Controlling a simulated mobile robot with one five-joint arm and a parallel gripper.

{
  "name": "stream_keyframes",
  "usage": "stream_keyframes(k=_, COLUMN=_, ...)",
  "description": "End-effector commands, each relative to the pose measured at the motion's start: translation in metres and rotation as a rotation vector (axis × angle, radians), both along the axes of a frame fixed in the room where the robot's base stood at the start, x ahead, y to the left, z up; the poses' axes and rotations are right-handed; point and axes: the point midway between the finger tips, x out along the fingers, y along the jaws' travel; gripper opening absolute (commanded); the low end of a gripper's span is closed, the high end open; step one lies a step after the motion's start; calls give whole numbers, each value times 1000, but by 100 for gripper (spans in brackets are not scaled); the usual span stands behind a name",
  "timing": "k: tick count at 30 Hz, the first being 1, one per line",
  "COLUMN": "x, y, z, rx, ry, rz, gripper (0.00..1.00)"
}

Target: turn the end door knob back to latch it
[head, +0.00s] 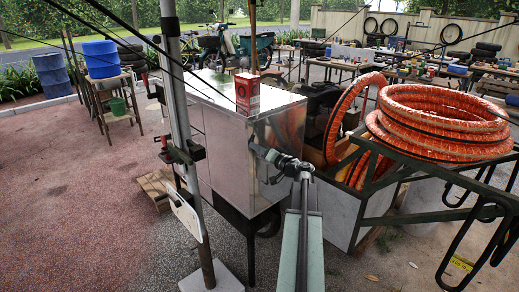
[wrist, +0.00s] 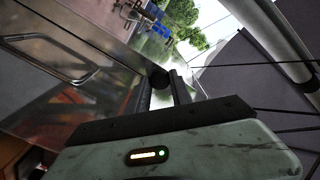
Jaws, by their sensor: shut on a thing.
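The metal cabinet (head: 215,130) of the compressor cart stands in the middle of the head view. Its shiny end door (head: 285,128) faces right and looks flush with the cabinet. My gripper (head: 257,152) reaches across this face near its left edge. In the wrist view my gripper (wrist: 163,86) is shut on a dark round knob (wrist: 158,76), which sits between the fingertips. The fingers hide part of the knob, and its turn angle cannot be told.
A red can (head: 247,94) stands on the cabinet top. A coil of orange hose (head: 435,120) lies on a dark green frame (head: 375,180) to the right. A post (head: 176,90) stands left of the cabinet. The red ground at left is open.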

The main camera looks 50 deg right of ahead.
Motion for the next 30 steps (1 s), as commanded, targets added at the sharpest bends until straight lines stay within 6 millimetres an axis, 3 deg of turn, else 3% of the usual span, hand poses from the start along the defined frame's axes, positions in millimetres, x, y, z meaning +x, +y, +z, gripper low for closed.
stream_keyframes(k=30, x=-1, y=1, z=-3, rx=906, ry=-59, rz=2, gripper=0)
